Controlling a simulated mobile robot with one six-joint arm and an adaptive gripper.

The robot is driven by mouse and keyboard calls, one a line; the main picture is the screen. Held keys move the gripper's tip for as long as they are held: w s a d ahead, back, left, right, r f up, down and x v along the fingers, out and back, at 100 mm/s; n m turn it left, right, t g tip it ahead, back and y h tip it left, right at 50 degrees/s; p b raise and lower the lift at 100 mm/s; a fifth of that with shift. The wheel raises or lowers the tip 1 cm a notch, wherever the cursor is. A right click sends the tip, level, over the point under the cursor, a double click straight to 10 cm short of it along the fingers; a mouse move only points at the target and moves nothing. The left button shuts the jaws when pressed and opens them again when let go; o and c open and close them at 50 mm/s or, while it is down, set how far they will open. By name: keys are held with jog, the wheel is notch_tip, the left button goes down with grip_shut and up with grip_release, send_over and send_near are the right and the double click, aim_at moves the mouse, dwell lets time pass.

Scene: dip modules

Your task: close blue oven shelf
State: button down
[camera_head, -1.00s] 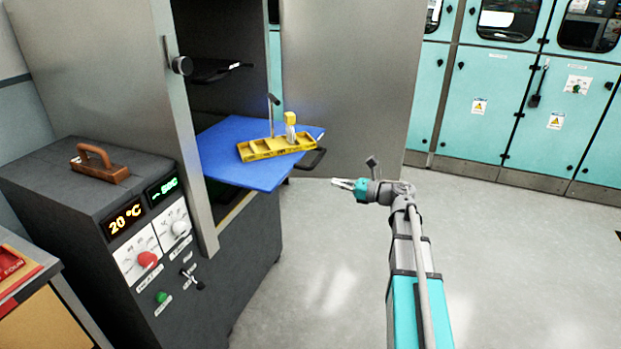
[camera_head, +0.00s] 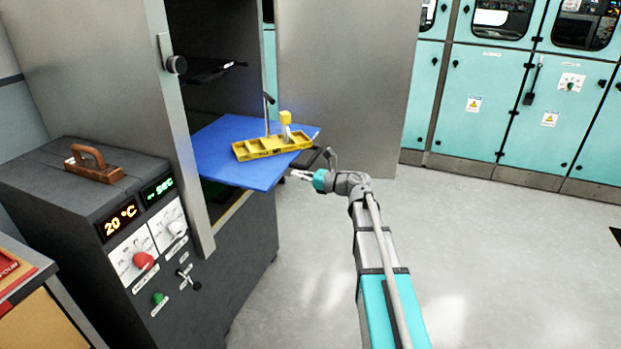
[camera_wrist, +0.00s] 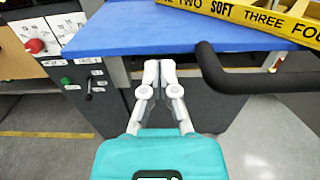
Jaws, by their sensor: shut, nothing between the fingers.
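The blue oven shelf (camera_head: 225,155) sticks out of the open oven (camera_head: 232,232), with a yellow compartment tray (camera_head: 255,149) lying on it. A black handle (camera_head: 308,159) is on the shelf's front right side. My gripper (camera_head: 293,175) is shut and empty, just in front of the shelf near the handle. In the wrist view my fingers (camera_wrist: 159,66) are together just short of the blue shelf's edge (camera_wrist: 130,38), and the black handle (camera_wrist: 260,82) lies to their right. I cannot tell whether they touch the shelf.
The open oven door (camera_head: 345,90) stands behind the shelf. A second dark shelf (camera_head: 208,71) is higher inside the oven. A control box (camera_head: 80,200) with knobs stands at left. Teal cabinets (camera_head: 490,90) line the back right. The floor (camera_head: 480,240) at right is clear.

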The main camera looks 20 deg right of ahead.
jog(key=shift+x, duration=1.35)
jog(key=shift+w, duration=0.1)
